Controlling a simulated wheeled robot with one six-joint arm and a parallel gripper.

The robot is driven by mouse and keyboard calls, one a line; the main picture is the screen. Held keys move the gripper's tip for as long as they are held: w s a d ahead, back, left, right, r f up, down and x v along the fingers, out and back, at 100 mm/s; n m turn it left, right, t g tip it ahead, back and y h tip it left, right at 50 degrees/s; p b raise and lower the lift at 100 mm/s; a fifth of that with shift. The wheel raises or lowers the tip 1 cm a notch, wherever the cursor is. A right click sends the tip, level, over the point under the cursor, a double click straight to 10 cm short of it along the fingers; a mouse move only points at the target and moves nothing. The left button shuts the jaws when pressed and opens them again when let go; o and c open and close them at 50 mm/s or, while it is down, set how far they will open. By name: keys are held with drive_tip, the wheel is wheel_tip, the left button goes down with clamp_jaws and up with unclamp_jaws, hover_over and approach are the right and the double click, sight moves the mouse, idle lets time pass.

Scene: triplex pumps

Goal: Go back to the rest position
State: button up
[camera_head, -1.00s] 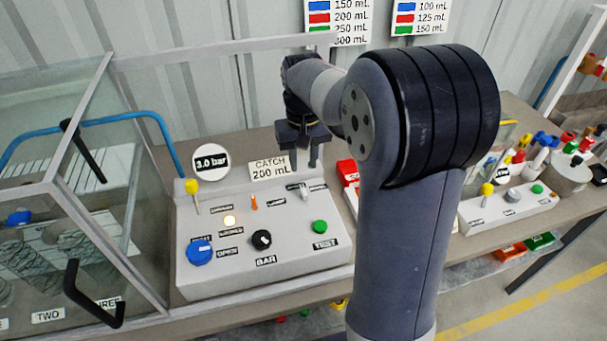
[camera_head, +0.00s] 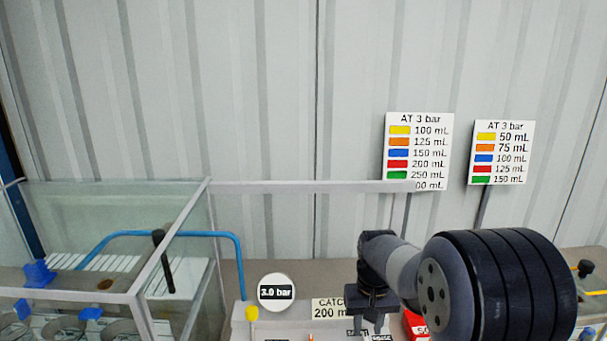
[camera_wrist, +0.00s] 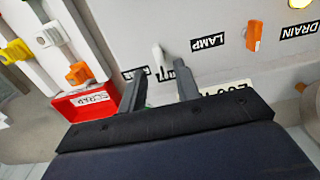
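My gripper (camera_head: 368,325) is at the lower right of the head view, pointing down over the back of the control panel. In the wrist view, the two fingers of my gripper (camera_wrist: 157,80) are apart with nothing held between them. A pale lever switch (camera_wrist: 160,58) stands just beyond the fingertips, beside the LAMP label (camera_wrist: 207,42); I cannot tell whether they touch it. The orange lever (camera_wrist: 254,35) by the DRAIN label is clear of the fingers. Most of the panel is below the head view.
A red SCRAP bin (camera_wrist: 85,102) is left of the fingers in the wrist view. The glass-walled enclosure (camera_head: 140,296) stands at left in the head view.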

sight(366, 339)
wheel_tip(366, 339, down, 4)
drive_tip(key=shift+f, duration=0.1)
drive_tip(key=shift+m, duration=0.3)
idle(0.3)
